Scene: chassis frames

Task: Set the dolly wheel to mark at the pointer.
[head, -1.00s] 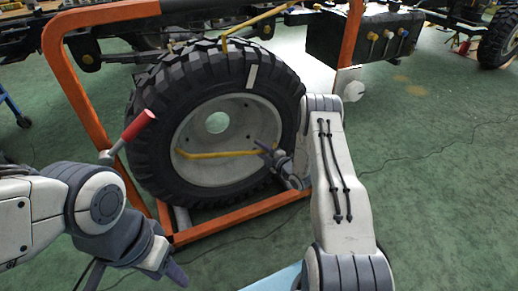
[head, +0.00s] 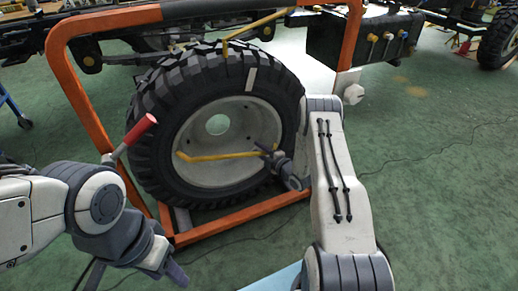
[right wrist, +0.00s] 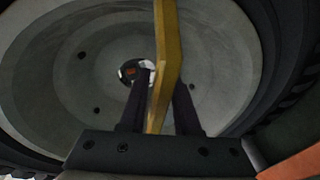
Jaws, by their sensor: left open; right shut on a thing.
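The dolly wheel (head: 150,122), a black knobby tyre on a pale rim, stands upright inside an orange frame. A white mark (head: 251,78) is on its upper right sidewall. The yellow pointer (head: 225,47) is a bent rod whose tip hangs at the tyre's top, left of the mark. A yellow bar (head: 218,156) crosses the rim. My right gripper (head: 268,152) is shut on the bar's right end; in the right wrist view the bar (right wrist: 165,55) passes between its fingers (right wrist: 158,112). My left gripper (head: 178,274) is open and empty, low in front of the frame.
The orange frame (head: 85,95) surrounds the wheel. A lever with a red grip (head: 141,129) stands on its left side, close to my left arm. A dark vehicle chassis (head: 110,30) lies behind. Green floor (head: 440,170) is open at right.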

